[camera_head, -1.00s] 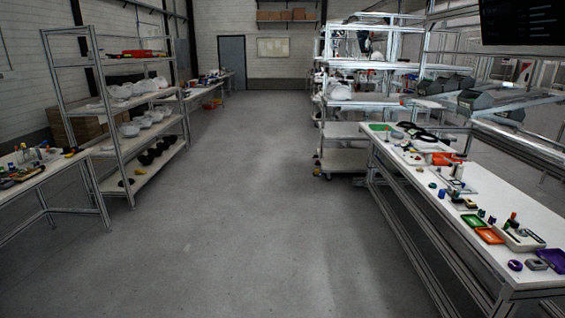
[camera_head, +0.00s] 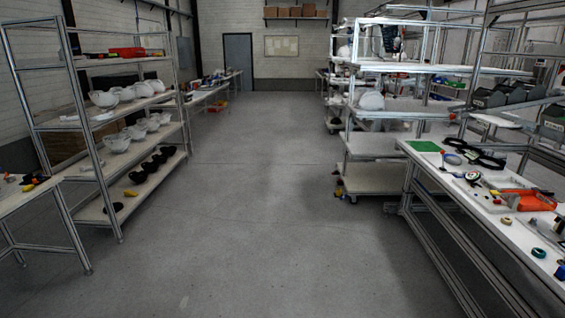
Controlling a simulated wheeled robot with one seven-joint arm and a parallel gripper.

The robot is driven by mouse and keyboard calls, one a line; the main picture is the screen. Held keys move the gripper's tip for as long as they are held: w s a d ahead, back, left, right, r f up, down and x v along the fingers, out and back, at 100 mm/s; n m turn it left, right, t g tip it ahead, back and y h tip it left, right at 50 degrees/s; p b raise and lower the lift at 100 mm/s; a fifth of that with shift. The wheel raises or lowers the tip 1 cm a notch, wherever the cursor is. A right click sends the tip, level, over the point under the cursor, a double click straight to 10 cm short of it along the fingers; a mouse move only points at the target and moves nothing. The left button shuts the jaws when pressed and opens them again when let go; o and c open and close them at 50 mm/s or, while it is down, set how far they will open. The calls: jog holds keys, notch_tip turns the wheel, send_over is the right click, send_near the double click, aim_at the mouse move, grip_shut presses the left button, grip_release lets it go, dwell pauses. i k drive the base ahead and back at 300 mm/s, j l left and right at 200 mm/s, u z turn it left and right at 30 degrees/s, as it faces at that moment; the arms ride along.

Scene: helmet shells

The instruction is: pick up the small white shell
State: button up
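White helmet shells stand in rows on the metal rack at the left. Several larger white shells (camera_head: 126,94) sit on its upper-middle shelf. Several smaller-looking white shells (camera_head: 137,132) sit on the shelf below. I cannot tell which one is the small white shell of the task. Another white shell (camera_head: 371,100) shows on the cart right of the aisle. All are some way off, and none is being touched. My gripper is not in this view.
The rack (camera_head: 112,219) has dark items (camera_head: 155,163) on its bottom shelf. A table (camera_head: 52,183) stands at the left front. A long workbench (camera_head: 471,211) with tools and trays runs along the right. The grey floor (camera_head: 245,220) between them is clear.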

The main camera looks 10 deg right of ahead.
aim_at(358, 93)
jog(key=i+j+z, duration=0.1)
jog(key=i+z, duration=0.15)
jog(key=i, duration=2.9)
jog(key=i+u, duration=0.1)
jog(key=i, duration=1.15)
jog(key=i+l, duration=0.15)
jog(key=i, duration=1.1)
jog(key=i+j+u, duration=0.15)
jog(key=i+u, duration=0.15)
jog(key=i, duration=0.5)
jog(key=i+l+u, duration=0.1)
jog(key=i+u, duration=0.15)
jog(key=i, duration=0.5)
jog(key=i+z, duration=0.8)
jog(key=i+j+z, duration=0.15)
jog(key=z, duration=0.25)
jog(key=i+j, duration=0.05)
jog(key=i, duration=0.05)
